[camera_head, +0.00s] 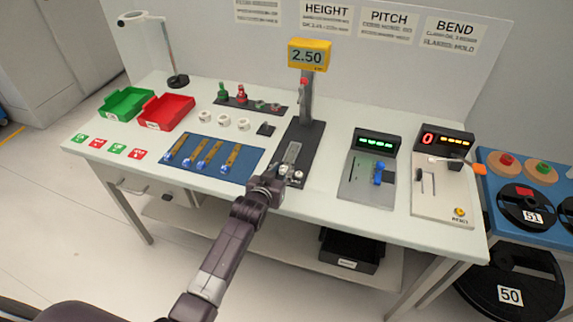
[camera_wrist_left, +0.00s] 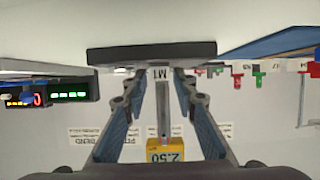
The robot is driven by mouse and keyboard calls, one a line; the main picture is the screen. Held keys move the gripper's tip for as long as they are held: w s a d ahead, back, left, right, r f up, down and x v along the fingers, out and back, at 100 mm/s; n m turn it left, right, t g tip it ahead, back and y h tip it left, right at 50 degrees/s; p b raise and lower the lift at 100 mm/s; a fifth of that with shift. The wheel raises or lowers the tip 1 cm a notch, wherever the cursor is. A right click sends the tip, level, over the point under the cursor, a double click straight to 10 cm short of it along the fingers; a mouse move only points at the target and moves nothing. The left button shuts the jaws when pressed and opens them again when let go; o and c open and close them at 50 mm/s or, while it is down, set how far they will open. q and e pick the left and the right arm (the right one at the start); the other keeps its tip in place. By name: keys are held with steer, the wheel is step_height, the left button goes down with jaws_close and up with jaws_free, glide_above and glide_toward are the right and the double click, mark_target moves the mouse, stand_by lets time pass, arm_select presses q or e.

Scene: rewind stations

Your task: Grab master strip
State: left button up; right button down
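A pale grey strip (camera_head: 293,152) lies on the dark base of the height gauge (camera_head: 306,135), whose yellow display reads 2.50. My left gripper (camera_head: 284,174) is at the front end of that base, just in front of the strip. In the left wrist view, which is upside down, its two fingers (camera_wrist_left: 157,76) are spread apart. A small plate marked M1 (camera_wrist_left: 160,74) shows between the fingertips, with a gap on each side. I cannot tell whether M1 is part of the grey strip. My right gripper is not in view.
A blue mat (camera_head: 233,173) with several brown strips lies left of the gripper. Green (camera_head: 125,103) and red (camera_head: 166,111) trays stand at the back left. Two instruments with lit displays, pitch (camera_head: 371,170) and bend (camera_head: 440,185), stand right. The table front between them is clear.

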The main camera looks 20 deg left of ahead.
arm_select(q)
steer(key=shift+c, duration=0.6)
jaws_close()
